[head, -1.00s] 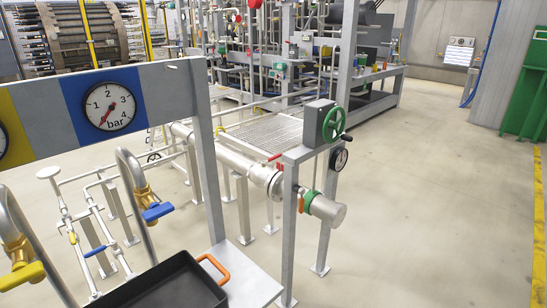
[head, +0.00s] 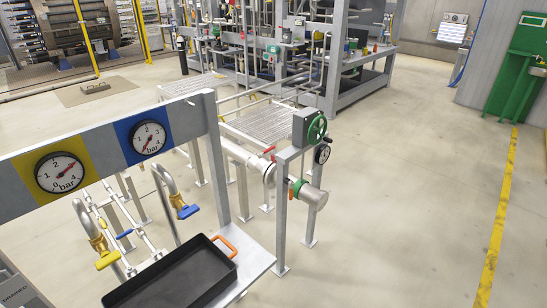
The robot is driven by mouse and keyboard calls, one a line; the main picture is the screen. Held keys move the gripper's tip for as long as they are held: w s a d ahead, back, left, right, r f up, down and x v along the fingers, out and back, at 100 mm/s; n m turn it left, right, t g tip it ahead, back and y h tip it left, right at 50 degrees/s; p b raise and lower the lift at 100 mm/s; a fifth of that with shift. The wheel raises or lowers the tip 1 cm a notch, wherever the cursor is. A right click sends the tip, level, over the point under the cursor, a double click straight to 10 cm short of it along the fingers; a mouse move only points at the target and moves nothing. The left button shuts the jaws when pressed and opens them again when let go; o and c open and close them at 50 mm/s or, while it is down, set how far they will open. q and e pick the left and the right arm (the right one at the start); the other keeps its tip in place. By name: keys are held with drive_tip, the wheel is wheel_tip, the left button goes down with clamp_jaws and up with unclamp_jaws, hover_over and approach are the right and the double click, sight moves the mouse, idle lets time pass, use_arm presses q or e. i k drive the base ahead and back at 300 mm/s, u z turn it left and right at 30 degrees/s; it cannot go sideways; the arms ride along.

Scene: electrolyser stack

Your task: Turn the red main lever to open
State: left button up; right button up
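Small red lever handles show on the pipework in the head view. One red handle (head: 269,150) sits on top of the silver horizontal pipe (head: 244,156), left of the grey post. I cannot tell whether one of them is the main lever, nor whether it is open or closed. Neither of my grippers is in view.
A frame with two bar gauges (head: 62,173) stands at the left, above taps with yellow and blue handles. A black tray (head: 178,276) with an orange handle lies on a bench. The floor right of the post is clear, up to a yellow line (head: 497,225).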

sight(259, 155)
drive_tip(key=z, duration=1.1)
drive_tip(key=i, duration=5)
drive_tip(key=u, duration=4.2)
drive_tip(key=i, duration=1)
